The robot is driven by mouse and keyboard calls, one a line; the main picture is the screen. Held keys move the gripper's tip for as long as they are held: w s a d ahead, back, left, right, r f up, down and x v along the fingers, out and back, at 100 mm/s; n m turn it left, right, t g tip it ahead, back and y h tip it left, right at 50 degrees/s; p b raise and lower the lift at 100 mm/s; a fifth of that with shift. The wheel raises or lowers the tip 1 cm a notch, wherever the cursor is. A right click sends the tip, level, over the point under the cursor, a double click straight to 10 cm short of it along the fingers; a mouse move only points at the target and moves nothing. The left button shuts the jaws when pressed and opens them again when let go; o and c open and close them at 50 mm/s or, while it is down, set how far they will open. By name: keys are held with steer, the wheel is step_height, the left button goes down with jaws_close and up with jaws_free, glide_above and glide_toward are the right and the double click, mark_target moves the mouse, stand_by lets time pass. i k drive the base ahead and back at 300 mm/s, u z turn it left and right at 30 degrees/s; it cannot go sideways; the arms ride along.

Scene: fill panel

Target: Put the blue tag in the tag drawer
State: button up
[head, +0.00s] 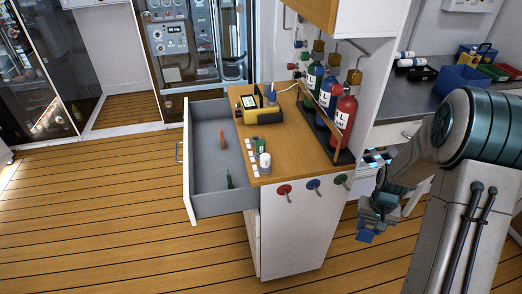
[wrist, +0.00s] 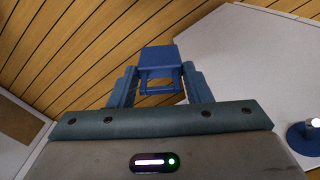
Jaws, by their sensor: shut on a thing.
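My gripper (head: 372,221) is shut on a blue tag (head: 366,237), low over the floor to the right of the cabinet. In the wrist view the tag (wrist: 160,57) sticks out beyond the two fingers of my gripper (wrist: 160,82), with plank floor behind it. The open grey drawer (head: 208,178) sticks out from the left side of the wooden-topped cabinet. An orange-handled tool and a green-handled tool lie in it. I cannot read a label on the drawer.
A bench (head: 415,100) stands behind my arm. The floor at left is clear.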

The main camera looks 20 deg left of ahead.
mark_target(227, 165)
steer(key=z, duration=2.6)
steer(key=k, duration=2.15)
steer(key=u, duration=2.35)
